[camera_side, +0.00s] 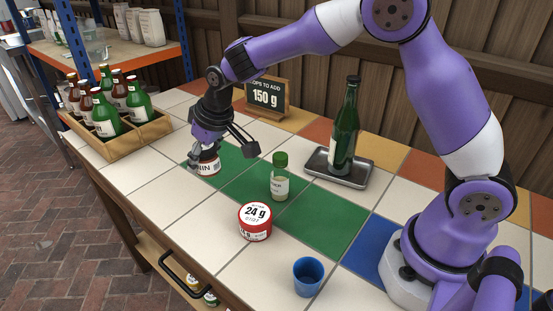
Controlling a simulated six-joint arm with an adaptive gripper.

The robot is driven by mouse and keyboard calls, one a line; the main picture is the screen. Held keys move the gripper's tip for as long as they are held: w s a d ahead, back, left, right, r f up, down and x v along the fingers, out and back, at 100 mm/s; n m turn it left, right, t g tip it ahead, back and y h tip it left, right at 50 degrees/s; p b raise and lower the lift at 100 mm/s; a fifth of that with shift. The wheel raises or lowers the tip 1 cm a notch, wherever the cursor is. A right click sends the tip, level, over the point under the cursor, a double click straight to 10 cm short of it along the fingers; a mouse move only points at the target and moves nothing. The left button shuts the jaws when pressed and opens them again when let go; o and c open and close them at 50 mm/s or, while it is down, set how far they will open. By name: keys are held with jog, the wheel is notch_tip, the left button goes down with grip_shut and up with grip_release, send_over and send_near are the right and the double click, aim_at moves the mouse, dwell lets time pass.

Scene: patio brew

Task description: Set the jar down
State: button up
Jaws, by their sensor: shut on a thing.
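My gripper (207,150) points down at the left part of the tiled table. It is shut on a jar (208,168) with a white label with dark letters, only partly readable. The fingers cover the jar's top. The jar is at the left end of the green tiles (236,167), upright or nearly so. I cannot tell whether its base touches the tile. A second small jar (279,183) with a green lid and pale contents stands on the green tiles. A red round tin (255,222) marked "24 g" stands nearer the front edge.
A wooden crate (128,145) of bottles stands at the left. A dark green bottle (345,128) stands on a metal tray (325,171). A blue cup (307,275) is at the front right. White tiles between crate and gripper are free.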

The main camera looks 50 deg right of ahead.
jog(key=shift+w+d+f, duration=0.9)
jog(key=shift+d+f, duration=0.1)
jog(key=shift+d, duration=0.2)
jog(key=shift+f, duration=1.85)
jog(key=shift+f, duration=0.2)
jog(key=o, duration=1.2)
jog(key=shift+r, duration=0.1)
